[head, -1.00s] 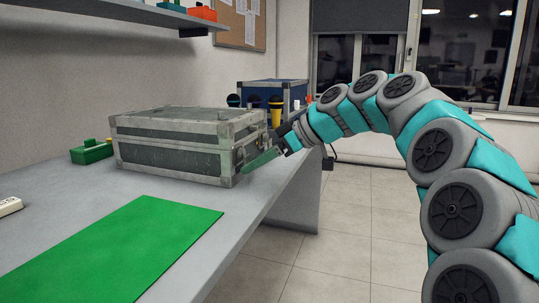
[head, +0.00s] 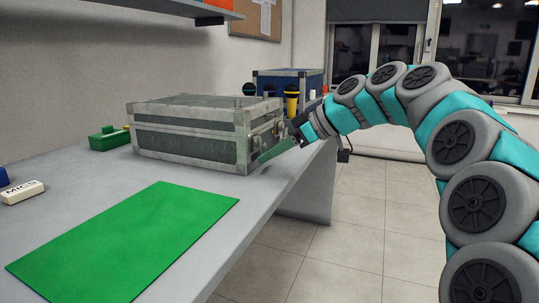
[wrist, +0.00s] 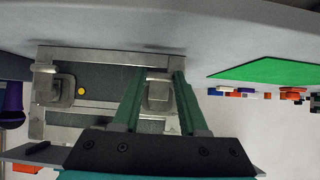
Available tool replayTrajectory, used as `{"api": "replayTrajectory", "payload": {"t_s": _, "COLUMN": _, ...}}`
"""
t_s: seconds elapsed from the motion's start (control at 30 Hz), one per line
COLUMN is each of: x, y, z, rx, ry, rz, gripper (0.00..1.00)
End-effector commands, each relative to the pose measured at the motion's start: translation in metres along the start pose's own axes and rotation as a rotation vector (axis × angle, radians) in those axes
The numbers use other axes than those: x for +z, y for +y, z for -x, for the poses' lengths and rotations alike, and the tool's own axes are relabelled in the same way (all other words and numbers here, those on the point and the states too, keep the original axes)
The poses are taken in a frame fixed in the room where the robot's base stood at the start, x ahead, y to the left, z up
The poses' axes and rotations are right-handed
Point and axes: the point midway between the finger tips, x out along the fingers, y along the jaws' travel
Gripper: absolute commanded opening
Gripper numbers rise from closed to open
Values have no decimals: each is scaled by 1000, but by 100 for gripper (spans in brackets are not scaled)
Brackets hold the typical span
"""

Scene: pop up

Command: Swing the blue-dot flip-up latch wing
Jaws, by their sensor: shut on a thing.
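A grey metal-edged case (head: 185,143) stands closed on the table, also seen in the wrist view (wrist: 100,53). Its latched end faces right in the head view. In the wrist view two metal latches show on that end. The left latch (wrist: 52,88) has a yellow dot (wrist: 81,90) beside it. The other latch (wrist: 158,95) is between the green fingers of my gripper (wrist: 155,88), which is shut on its wing. My gripper also shows at the case's latched end in the head view (head: 275,151). No blue dot is visible; the fingers may hide it.
A green mat (head: 125,240) lies on the grey table in front of the case. A green block-like item (head: 108,139) sits left of the case. A blue case (head: 290,82) with microphones in front stands behind. Open floor (head: 345,220) lies right of the table.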

Motion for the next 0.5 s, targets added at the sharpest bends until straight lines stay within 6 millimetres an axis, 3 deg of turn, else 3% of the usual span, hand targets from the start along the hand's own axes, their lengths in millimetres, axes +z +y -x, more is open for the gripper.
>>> {"api": "replayTrajectory", "payload": {"t_s": 0.5, "x": 4, "y": 0, "z": 10, "rx": -2, "ry": 0, "rz": -1, "gripper": 7}}
